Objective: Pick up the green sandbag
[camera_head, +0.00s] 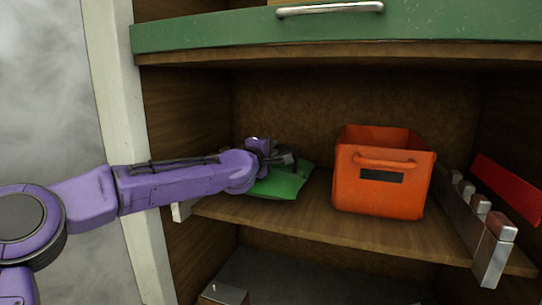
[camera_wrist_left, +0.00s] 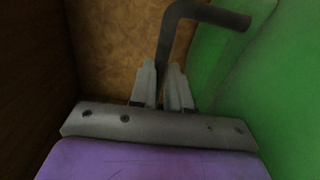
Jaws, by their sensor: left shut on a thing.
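The green sandbag (camera_head: 282,184) lies on the wooden shelf, left of the orange bin. Its left part is hidden behind my left arm. My left gripper (camera_head: 279,158) is at the sandbag's upper side. In the left wrist view, its two fingers (camera_wrist_left: 163,82) are shut on a dark bent handle (camera_wrist_left: 190,14). The green bag (camera_wrist_left: 285,100) fills the right side of that view, close to the fingers. Whether the bag is clear of the shelf cannot be told. My right gripper is not in view.
An orange bin (camera_head: 380,197) stands on the shelf right of the sandbag. A metal rail (camera_head: 468,218) and a red object (camera_head: 505,186) are at the far right. A green drawer front (camera_head: 330,30) is above. A white post (camera_head: 115,100) edges the left side.

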